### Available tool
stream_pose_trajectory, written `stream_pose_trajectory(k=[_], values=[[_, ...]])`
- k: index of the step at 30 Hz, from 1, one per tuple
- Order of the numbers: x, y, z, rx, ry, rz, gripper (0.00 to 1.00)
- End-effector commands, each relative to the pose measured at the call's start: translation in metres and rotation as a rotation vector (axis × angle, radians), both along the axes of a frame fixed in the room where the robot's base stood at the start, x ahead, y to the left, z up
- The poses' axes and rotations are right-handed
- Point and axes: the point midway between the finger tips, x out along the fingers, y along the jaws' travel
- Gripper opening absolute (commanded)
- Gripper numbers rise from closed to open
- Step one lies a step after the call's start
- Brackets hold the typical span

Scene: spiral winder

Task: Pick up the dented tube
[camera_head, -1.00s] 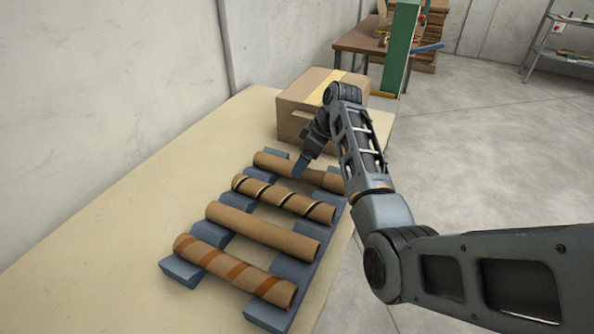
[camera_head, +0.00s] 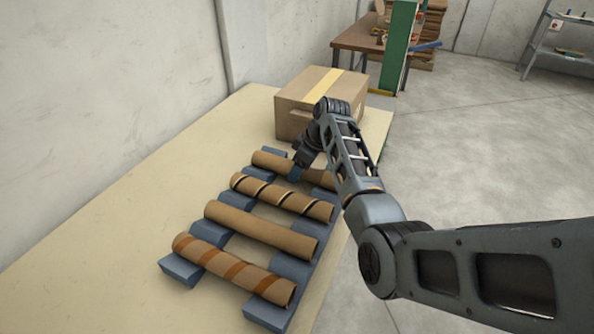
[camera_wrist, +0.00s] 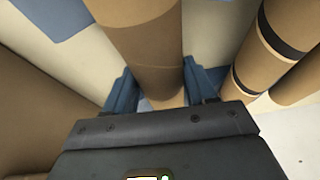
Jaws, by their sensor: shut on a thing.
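The dented tube (camera_head: 271,160) is a plain brown cardboard tube, narrowed near its middle, at the far end of the blue rack (camera_head: 181,270). It appears to rest on the rack. My gripper (camera_head: 296,174) reaches down over the tube's middle and is shut on it. In the wrist view the tube (camera_wrist: 143,35) runs between the two blue fingers of my gripper (camera_wrist: 163,84), one on each side. The arm hides part of the tube's right half in the head view.
Nearer on the rack lie a black-striped tube (camera_head: 282,196), a plain tube (camera_head: 260,229) and an orange-banded tube (camera_head: 232,269). A cardboard box (camera_head: 296,125) stands just behind the dented tube. The table (camera_head: 120,245) is clear to the left.

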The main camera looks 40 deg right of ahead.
Motion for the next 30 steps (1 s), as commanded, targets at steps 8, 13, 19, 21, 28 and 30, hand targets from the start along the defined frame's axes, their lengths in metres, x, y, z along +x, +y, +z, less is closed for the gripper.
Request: stream_pose_trajectory(k=[8, 13, 19, 21, 28, 30], values=[[0.0, 0.0, 0.0, 0.0, 0.0, 0.0, 0.23], [0.0, 0.0, 0.0, 0.0, 0.0, 0.0, 0.23], [0.001, 0.0, 0.008, -0.001, -0.003, 0.0, 0.23], [0.001, 0.0, 0.015, -0.002, -0.003, 0.001, 0.23], [-0.015, -0.012, 0.05, -0.002, -0.003, -0.006, 0.23], [-0.029, -0.021, 0.06, -0.002, -0.003, -0.006, 0.23]])
